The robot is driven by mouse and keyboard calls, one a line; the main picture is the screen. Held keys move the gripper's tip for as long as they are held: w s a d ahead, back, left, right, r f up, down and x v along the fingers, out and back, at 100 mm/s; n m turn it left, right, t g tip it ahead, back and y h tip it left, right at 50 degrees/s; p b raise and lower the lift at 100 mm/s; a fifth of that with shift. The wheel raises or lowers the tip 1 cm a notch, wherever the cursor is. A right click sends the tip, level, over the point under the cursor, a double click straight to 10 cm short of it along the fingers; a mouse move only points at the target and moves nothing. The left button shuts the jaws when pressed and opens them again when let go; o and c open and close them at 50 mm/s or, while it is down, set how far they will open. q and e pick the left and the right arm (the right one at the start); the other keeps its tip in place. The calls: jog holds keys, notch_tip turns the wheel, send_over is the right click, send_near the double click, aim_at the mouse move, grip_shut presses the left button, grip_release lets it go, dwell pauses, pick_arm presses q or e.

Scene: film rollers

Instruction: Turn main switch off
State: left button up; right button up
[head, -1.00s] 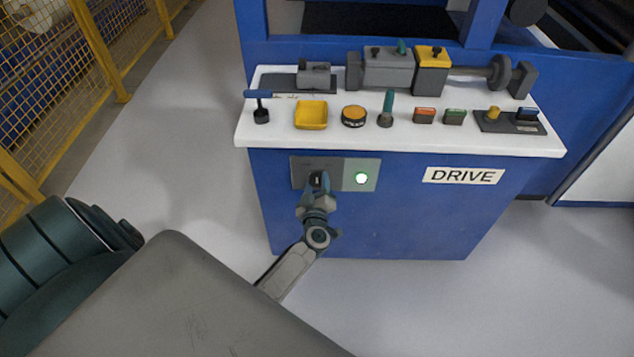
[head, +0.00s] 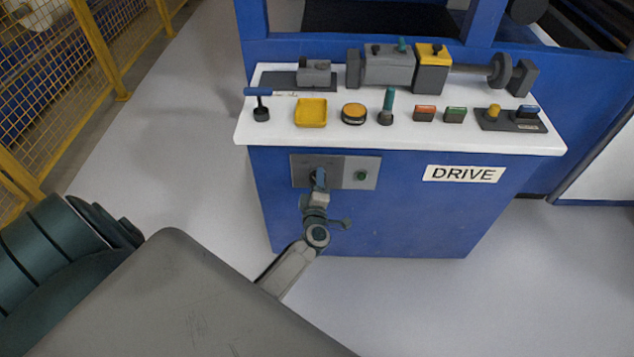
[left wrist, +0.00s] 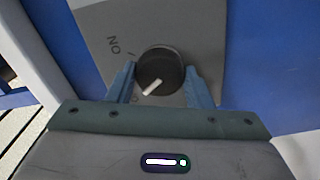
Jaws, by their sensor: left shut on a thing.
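The main switch is a round black knob (left wrist: 160,68) with a white pointer, on a grey plate (head: 340,165) on the front of the blue cabinet. In the left wrist view "ON" is printed at the knob's upper left. The pointer is turned away from "ON", to the lower left. My left gripper (head: 319,180) is shut on the knob, with one blue finger on each side in the left wrist view (left wrist: 160,84). In the head view the gripper hides most of the knob. The indicator lamp (head: 361,176) beside it is dark green, unlit. My right gripper is out of view.
Above the plate, a white shelf (head: 400,143) juts out with levers, buttons and a yellow tray (head: 311,113). A "DRIVE" label (head: 463,175) is to the right. A yellow fence (head: 97,50) stands at the far left. The floor before the cabinet is clear.

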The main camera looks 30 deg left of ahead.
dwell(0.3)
pick_arm(q)
jog(key=o, duration=1)
jog(key=shift+s, duration=0.15)
jog(key=v, duration=1)
jog(key=shift+s+d, duration=0.2)
jog(key=shift+d, duration=0.1)
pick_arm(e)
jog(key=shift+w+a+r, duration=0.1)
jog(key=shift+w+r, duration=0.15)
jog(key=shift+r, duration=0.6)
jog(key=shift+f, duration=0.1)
